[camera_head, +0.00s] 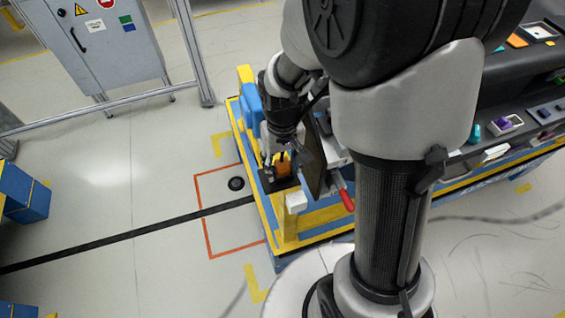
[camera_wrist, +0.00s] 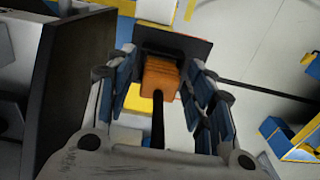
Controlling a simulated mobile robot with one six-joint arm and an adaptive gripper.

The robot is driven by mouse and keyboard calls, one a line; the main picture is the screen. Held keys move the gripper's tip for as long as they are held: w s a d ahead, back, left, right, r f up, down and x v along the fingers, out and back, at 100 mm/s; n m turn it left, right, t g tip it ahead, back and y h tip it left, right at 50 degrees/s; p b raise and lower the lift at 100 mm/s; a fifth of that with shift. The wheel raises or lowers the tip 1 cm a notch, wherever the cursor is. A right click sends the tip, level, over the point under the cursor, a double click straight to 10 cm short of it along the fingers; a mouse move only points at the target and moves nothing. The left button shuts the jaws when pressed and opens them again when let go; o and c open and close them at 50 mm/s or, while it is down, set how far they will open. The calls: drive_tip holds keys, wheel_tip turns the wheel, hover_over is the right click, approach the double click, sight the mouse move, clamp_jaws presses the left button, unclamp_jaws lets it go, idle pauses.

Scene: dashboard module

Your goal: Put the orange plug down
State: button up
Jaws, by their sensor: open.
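The orange plug (camera_wrist: 160,77) sits between the two fingers of my gripper (camera_wrist: 163,95) in the wrist view, with a dark cable or stem running from it toward the camera. My gripper's fingers stand apart on both sides of the plug, with a gap showing on each side. The plug rests on or against a dark flat plate (camera_wrist: 190,45); the exact contact is hidden. In the head view my gripper (camera_head: 277,160) points down at the left end of the workbench, and the orange plug (camera_head: 282,168) shows partly between its fingers.
A dark upright panel (camera_wrist: 68,80) stands close to the left of my gripper. A red-handled tool (camera_head: 346,198) and a white block (camera_head: 296,201) are nearby on the yellow and blue bench (camera_head: 318,216). Open floor is at left.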

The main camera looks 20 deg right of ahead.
sight(283, 163)
wheel_tip(283, 163, up, 12)
drive_tip(key=p, duration=0.5)
drive_tip(key=s+r+t, duration=0.4)
drive_tip(key=s+r, duration=0.8)
drive_tip(key=s, duration=0.3)
drive_tip(key=shift+t, duration=0.3)
drive_tip(key=shift+r, duration=0.1)
drive_tip(key=shift+c, duration=0.4)
